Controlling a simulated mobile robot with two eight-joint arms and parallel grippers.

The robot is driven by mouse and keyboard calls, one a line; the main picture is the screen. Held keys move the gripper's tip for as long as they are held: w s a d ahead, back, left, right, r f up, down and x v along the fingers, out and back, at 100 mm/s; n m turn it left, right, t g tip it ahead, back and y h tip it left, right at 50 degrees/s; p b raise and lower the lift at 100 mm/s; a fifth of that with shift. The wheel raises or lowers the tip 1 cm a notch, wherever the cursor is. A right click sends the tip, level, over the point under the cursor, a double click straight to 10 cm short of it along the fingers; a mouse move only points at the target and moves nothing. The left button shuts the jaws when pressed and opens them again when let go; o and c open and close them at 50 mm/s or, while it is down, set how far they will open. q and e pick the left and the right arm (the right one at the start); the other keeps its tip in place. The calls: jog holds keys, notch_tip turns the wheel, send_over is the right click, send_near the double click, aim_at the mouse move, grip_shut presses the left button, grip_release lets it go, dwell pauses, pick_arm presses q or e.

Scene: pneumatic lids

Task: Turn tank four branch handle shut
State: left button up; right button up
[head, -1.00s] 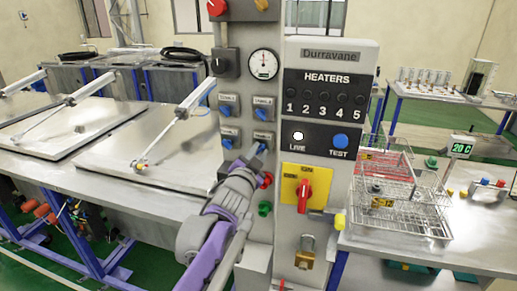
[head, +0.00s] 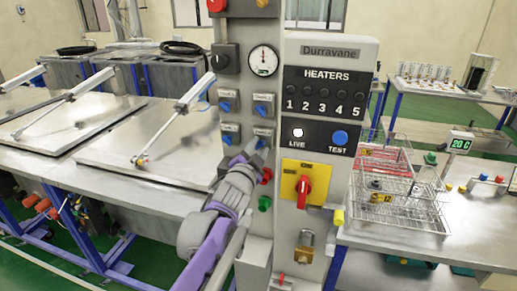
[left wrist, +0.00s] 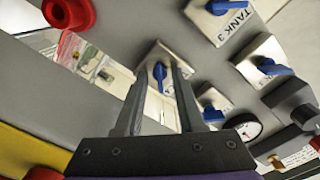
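The tank four branch handle (head: 262,143) is the blue lever at the lower right of the four small valve plates on the grey column (head: 262,215). In the left wrist view the blue handle (left wrist: 160,74) stands between the fingertips of my left gripper (left wrist: 158,78). Gaps show between the fingers and the handle, so the gripper looks open around it and not closed on it. In the head view the left gripper (head: 248,160) reaches up to the lever from below and partly hides its plate. My right gripper is not in view.
Tank 3's blue handle (head: 228,139) is just left, with two more blue handles above. A pressure gauge (head: 263,60) sits higher. A red button (head: 267,175) and a green button (head: 265,204) lie close below. The yellow-backed red switch (head: 304,187) is to the right.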

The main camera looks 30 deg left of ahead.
pick_arm(q)
jog(key=shift+s+d, duration=0.15)
jog(key=shift+s, duration=0.45)
jog(key=b+v, duration=0.1)
jog(key=v, duration=0.8)
jog(key=shift+s+b, duration=0.3)
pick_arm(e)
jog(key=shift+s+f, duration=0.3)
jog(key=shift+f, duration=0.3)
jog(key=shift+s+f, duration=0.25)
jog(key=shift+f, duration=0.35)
pick_arm(q)
jog(key=shift+d, duration=0.15)
jog(key=s+d+f+n+g+h, duration=0.1)
jog(key=s+d+f+g, duration=0.3)
jog(key=f, duration=0.6)
jog(key=s+d+f+n+g+h, duration=0.1)
jog(key=s+d+f+n+g, duration=0.2)
jog(key=s+f, duration=0.4)
jog(key=s+d+f+n+g+h, duration=0.2)
jog(key=s+d+f+g, duration=0.3)
jog(key=f, duration=0.8)
jog(key=shift+s+d+n, duration=0.3)
jog(key=shift+s, duration=0.45)
jog(key=shift+f, duration=0.1)
